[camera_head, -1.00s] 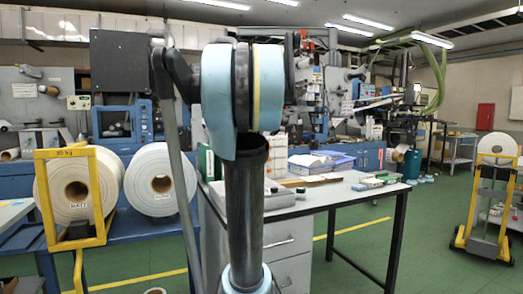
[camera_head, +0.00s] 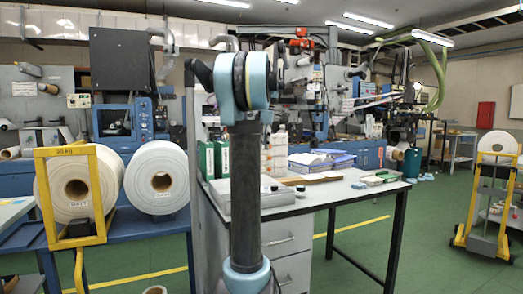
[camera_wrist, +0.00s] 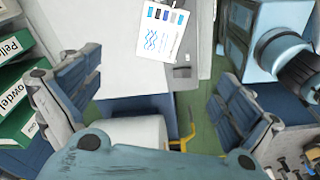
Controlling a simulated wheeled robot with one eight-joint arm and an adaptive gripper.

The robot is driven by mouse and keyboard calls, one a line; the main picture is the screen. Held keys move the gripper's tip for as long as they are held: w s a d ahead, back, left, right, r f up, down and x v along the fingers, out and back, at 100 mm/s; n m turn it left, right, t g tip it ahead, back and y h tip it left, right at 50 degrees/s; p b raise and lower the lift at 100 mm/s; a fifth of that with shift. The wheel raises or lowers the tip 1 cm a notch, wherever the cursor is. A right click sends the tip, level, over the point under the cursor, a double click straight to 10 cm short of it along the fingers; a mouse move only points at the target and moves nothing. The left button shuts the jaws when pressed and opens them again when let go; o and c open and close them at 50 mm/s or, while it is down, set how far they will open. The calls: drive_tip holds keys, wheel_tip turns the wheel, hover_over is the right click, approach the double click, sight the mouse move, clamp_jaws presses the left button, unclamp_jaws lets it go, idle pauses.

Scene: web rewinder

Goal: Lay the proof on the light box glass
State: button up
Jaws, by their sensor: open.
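The proof (camera_wrist: 160,30) is a white sheet with a row of dark and blue swatches and blue wavy lines. It shows at the top middle of the wrist view, over the right edge of a broad pale surface (camera_wrist: 90,45); I cannot tell what supports it. That surface may be the light box glass. A flat grey box (camera_head: 220,198), possibly the light box, sits on the desk in the head view, partly hidden by my arm. My gripper (camera_wrist: 155,97) is open, its fingers wide apart with nothing between them. The head view does not show the gripper clearly.
Green binders (camera_head: 207,160) stand on the desk (camera_head: 340,193); they also show at the wrist view's left edge (camera_wrist: 15,100). Papers and a blue tray (camera_head: 335,160) lie further right. White rolls (camera_head: 157,182) stand left. A yellow trolley (camera_head: 487,215) stands at far right; green floor is open.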

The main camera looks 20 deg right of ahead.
drive_tip(key=shift+f, duration=0.1)
drive_tip(key=f, duration=0.5)
drive_tip(key=a+f, duration=0.1)
drive_tip(key=f, duration=0.5)
drive_tip(key=a+f, duration=0.1)
drive_tip(key=f, duration=0.5)
drive_tip(key=shift+w, duration=0.35)
drive_tip(key=shift+c, duration=0.5)
drive_tip(key=shift+s, duration=0.1)
drive_tip(key=c, duration=1.6)
